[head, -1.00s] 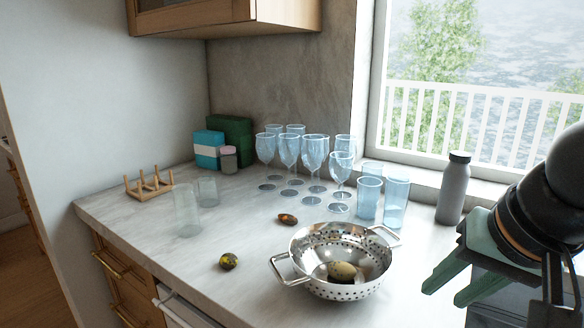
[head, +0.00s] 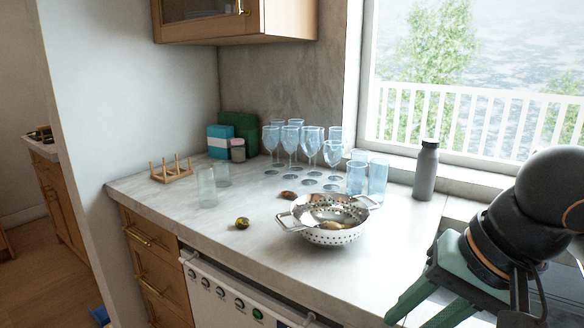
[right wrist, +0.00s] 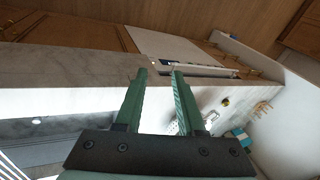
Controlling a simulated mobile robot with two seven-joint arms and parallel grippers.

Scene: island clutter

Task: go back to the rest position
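My right gripper (head: 412,312) is at the lower right of the head view, in front of the counter's front edge. Its two green fingers are apart with nothing between them. In the right wrist view the right gripper (right wrist: 158,72) also shows an empty gap between its fingers. My left gripper is not in the head view.
A steel colander (head: 335,236) holding a roundish item stands on the marble counter (head: 270,240). Floor is open at left.

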